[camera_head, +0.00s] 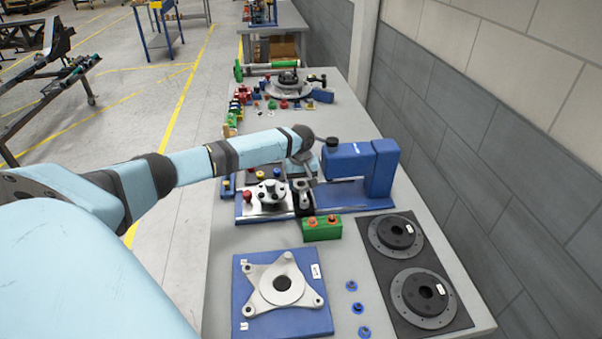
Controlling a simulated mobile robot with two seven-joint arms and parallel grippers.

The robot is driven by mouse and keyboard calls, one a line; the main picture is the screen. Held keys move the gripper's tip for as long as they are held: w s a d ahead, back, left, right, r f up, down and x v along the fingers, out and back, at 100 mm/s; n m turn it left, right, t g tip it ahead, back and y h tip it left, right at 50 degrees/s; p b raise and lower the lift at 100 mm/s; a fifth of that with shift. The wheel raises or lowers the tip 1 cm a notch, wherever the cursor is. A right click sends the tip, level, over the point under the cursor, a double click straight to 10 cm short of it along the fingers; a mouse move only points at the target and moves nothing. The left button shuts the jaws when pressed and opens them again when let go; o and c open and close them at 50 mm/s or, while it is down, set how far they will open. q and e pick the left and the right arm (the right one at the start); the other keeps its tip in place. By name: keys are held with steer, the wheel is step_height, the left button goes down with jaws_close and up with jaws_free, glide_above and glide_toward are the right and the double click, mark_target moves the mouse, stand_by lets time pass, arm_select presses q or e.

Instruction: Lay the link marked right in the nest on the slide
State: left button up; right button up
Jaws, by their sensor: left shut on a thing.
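My left gripper (304,175) points down over the blue press fixture and is shut on a small grey metal part (303,188), taken to be the link. Its marking cannot be read, and the gripper hides much of it. Below it is a dark block (303,208) on the fixture's base, which looks like the nest on the slide. I cannot tell whether the part touches it. A bright metal plate (258,208) with round fittings lies just left. The blue press (372,165) stands just right. My right gripper is not in view.
A green block (322,230) with orange knobs stands just in front of the fixture. Nearer are a blue plate (245,295) with a star-shaped metal part, several small blue pieces, and a dark mat (452,322) with two discs. Small coloured parts line the table's far left; a wall bounds the right.

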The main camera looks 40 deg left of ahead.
arm_select(q)
steer(key=shift+f, duration=0.1)
steer(key=shift+f, duration=0.4)
stand_by(0.4)
steer(key=shift+p, duration=0.4)
steer(key=o, duration=0.5)
steer(key=shift+f, duration=0.1)
steer(key=shift+c, duration=0.2)
steer(key=shift+r+p, duration=1.55)
steer(key=shift+p, duration=0.6)
steer(key=shift+f, duration=0.1)
